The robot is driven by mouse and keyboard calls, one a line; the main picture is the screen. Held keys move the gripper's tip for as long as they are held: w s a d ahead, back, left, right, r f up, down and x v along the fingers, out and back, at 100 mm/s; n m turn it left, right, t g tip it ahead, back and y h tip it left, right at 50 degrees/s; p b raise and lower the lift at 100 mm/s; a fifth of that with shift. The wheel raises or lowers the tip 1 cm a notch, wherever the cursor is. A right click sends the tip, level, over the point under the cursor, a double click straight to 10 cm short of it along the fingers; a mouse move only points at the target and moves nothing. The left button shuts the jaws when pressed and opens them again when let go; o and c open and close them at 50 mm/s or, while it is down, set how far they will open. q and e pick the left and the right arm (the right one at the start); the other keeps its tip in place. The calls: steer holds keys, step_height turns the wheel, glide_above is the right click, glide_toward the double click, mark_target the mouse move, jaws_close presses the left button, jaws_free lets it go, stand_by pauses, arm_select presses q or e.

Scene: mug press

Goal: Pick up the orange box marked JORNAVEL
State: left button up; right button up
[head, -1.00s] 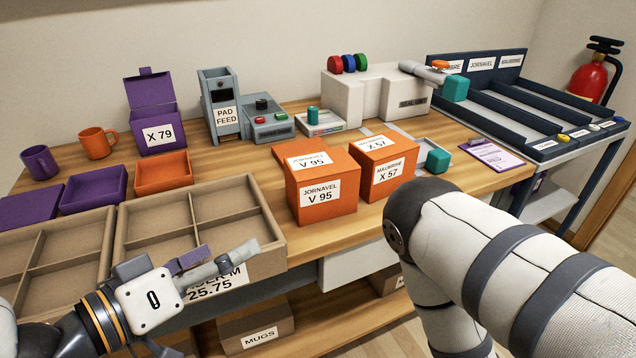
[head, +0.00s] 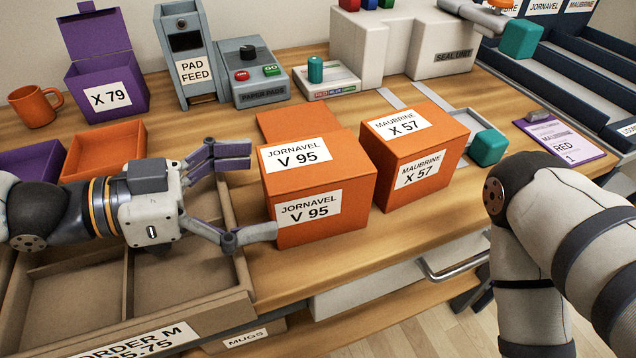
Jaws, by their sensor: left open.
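The orange box marked JORNAVEL V 95 (head: 352,181) stands upright on the wooden table in the middle of the head view. An orange flap or lid lies behind it. My left gripper (head: 262,192) is open at the box's left side, with one finger near its back left and the other overlapping the lower left of its front face. I cannot tell if the fingers touch it. A similar orange box marked MAUBRINE X 57 (head: 424,160) stands just to its right. My right arm shows at the right, but its gripper is out of view.
A divided cardboard tray (head: 160,318) lies under my left gripper. An orange mug (head: 36,106), a purple box X 79 (head: 107,88), a pad feed (head: 190,50) and a seal unit (head: 440,50) stand behind. A clipboard (head: 566,138) lies at the right.

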mark_target(303, 175)
arm_select(q)
steer(key=x, duration=0.3)
steer(key=r+x, duration=0.1)
steer(key=x, duration=0.2)
steer(key=shift+d+r, duration=0.15)
steer(key=shift+d, duration=0.1)
steer(key=c, duration=1.5)
